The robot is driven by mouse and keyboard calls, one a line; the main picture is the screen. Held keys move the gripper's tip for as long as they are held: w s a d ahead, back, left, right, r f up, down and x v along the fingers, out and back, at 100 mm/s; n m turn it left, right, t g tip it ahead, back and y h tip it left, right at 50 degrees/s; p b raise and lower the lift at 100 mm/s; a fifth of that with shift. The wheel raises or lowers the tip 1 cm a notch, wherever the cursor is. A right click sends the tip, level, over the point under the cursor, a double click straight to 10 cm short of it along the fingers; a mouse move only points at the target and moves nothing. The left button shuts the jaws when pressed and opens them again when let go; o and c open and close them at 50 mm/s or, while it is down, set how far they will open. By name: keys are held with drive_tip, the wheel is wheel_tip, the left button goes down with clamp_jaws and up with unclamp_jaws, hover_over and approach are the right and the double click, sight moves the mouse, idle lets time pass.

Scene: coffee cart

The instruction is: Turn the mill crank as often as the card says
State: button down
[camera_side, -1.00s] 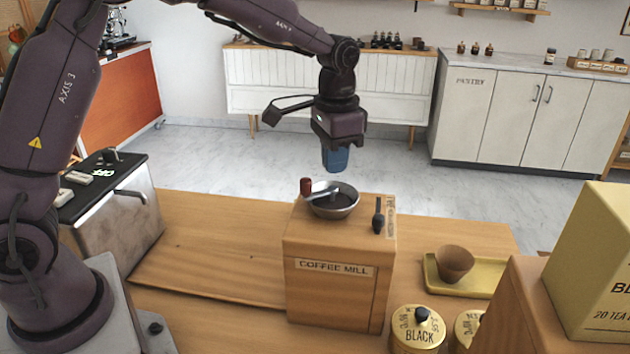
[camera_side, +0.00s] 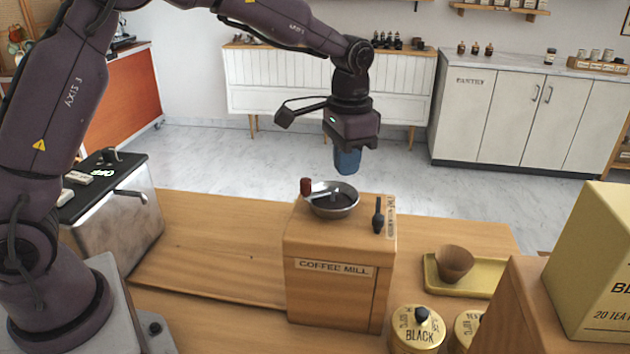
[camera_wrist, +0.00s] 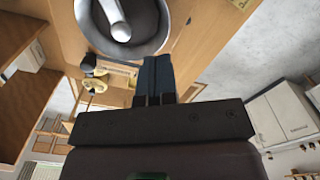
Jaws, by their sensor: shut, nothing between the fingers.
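The coffee mill (camera_side: 330,290) is a wooden box on the counter with a metal bowl (camera_side: 345,210) in its top. The crank (camera_side: 322,193) lies across the bowl, and its red-brown knob (camera_side: 306,186) stands at the left. In the wrist view the bowl (camera_wrist: 92,35) and crank arm (camera_wrist: 117,22) show at the top; the knob is out of frame there. My gripper (camera_side: 347,172) is shut and empty, in the air above and behind the bowl, apart from the crank. Its blue fingers also show in the wrist view (camera_wrist: 156,75). I cannot make out a card with a number.
A small black lever (camera_side: 378,215) stands on the mill's right top. A brown cup (camera_side: 455,262) on a yellow tray (camera_side: 480,290), a tin marked BLACK (camera_side: 416,330) and a large box (camera_side: 600,270) are at the right. The counter left of the mill (camera_side: 215,245) is clear.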

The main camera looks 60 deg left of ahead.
drive_tip(key=shift+w+d, duration=0.2)
drive_tip(key=shift+d, duration=0.55)
drive_tip(key=shift+d, duration=0.1)
drive_tip(key=shift+s+d, duration=0.1)
drive_tip(key=shift+d, duration=0.65)
drive_tip(key=shift+s+d, duration=0.45)
drive_tip(key=shift+d, duration=0.3)
